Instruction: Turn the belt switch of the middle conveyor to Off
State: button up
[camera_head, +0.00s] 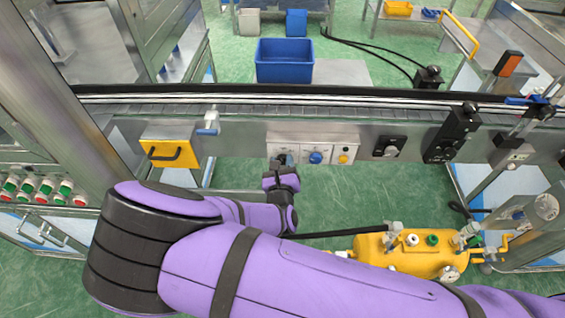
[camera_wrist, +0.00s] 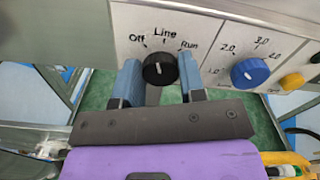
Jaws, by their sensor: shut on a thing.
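The belt switch (camera_wrist: 159,69) is a black round knob on a pale panel, marked Off, Line and Run, in the wrist view. Its white pointer line is nearly upright, pointing about at Line. My gripper (camera_wrist: 160,78) has a blue finger on each side of the knob and is shut on it. In the head view my gripper (camera_head: 281,168) is at the left panel under the conveyor (camera_head: 230,130), and it mostly hides the switch there.
A blue speed dial (camera_head: 316,157) and a yellow button (camera_head: 343,159) sit right of the switch. A yellow handled box (camera_head: 170,148) is to the left. A yellow tank (camera_head: 400,255) with fittings stands below right, close to my arm.

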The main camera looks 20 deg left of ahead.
jog(key=n, duration=0.6)
jog(key=shift+f, duration=0.1)
jog(key=shift+n, duration=0.3)
dwell(0.3)
jog(key=o, duration=0.9)
jog(key=shift+s+a, duration=0.1)
